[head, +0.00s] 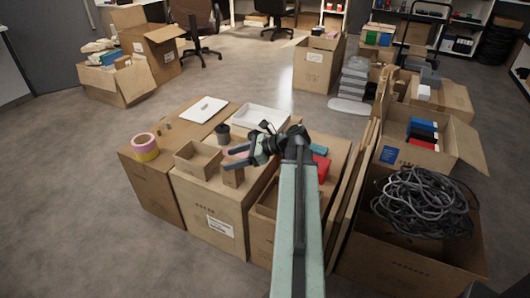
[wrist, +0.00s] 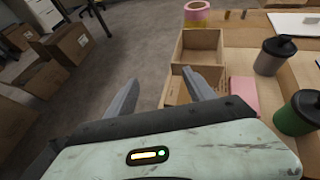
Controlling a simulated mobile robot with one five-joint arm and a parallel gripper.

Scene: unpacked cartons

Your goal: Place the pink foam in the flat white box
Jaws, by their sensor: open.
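The pink foam (wrist: 243,92) shows in the wrist view as a flat pink block on the cartons, right of my gripper's fingers. I cannot make it out in the head view. The flat white box (head: 262,116) is a shallow open tray at the back of the cartons in the head view, and looks empty. My gripper (head: 233,157) is open and empty, low over the cartons and nearer than the white box. In the wrist view its fingers (wrist: 160,78) are spread, with the foam outside them.
A green cup (wrist: 300,112) is beside the foam. A tape roll (head: 145,147) and a white panel (head: 203,109) lie farther left.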

